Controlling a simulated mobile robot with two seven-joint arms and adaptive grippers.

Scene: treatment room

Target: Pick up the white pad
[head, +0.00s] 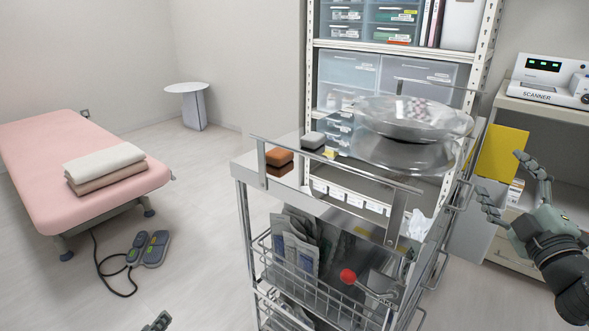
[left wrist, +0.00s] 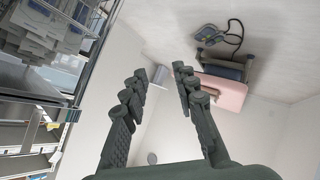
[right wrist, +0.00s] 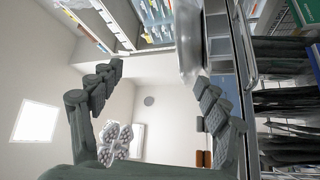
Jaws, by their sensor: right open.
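The white pad (head: 313,140) is a small light block with a dark underside. It lies on the cart's top shelf near the back rail, just right of a brown pad (head: 279,158). My right gripper (head: 503,175) is open and empty at the right, beyond the cart's right side and well away from the pad. My left gripper shows only a fingertip at the bottom edge of the head view; in the left wrist view the left gripper (left wrist: 160,76) has its fingers apart with nothing between them. I cannot make out the white pad in either wrist view.
The metal cart (head: 246,170) has raised rails. A scanner (head: 549,82) sits on a cabinet at right.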

